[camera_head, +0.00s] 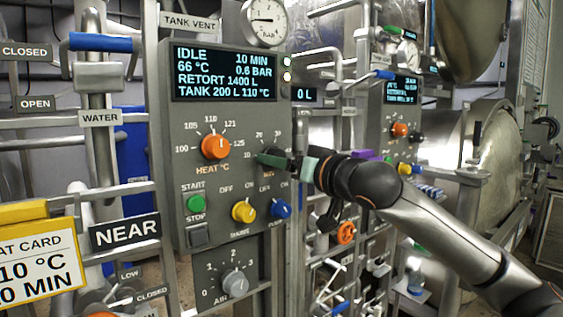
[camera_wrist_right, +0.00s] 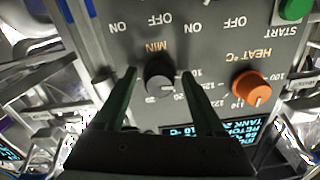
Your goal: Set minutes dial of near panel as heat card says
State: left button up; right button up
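The near panel (camera_head: 235,75) carries a dark minutes dial, which shows in the right wrist view (camera_wrist_right: 160,76) under the upside-down label MIN. My right gripper (camera_head: 275,160) is at this dial. In the wrist view its fingers (camera_wrist_right: 158,85) stand open on either side of the knob, with a gap at each side. In the head view the gripper hides most of the dial. The panel screen (camera_head: 224,74) reads IDLE, 10 MIN, 66 °C, 0.6 BAR. The heat card (camera_head: 38,262) is cut off at the left edge; "10 °C" and "0 MIN" are readable. My left gripper is not in view.
The orange heat dial (camera_head: 215,147) is beside the minutes dial. Below are a green start button (camera_head: 195,203), a yellow knob (camera_head: 243,211), a blue knob (camera_head: 281,208) and a grey air dial (camera_head: 235,284). A second panel (camera_head: 392,125) stands farther back at the right.

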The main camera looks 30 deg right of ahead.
jog(key=s+b, duration=0.1)
jog(key=s, duration=0.3)
jog(key=s+b, duration=0.2)
jog(key=s, duration=0.2)
jog(key=s+d+b, duration=0.1)
jog(key=s, duration=0.3)
jog(key=shift+s, duration=0.25)
dwell(0.3)
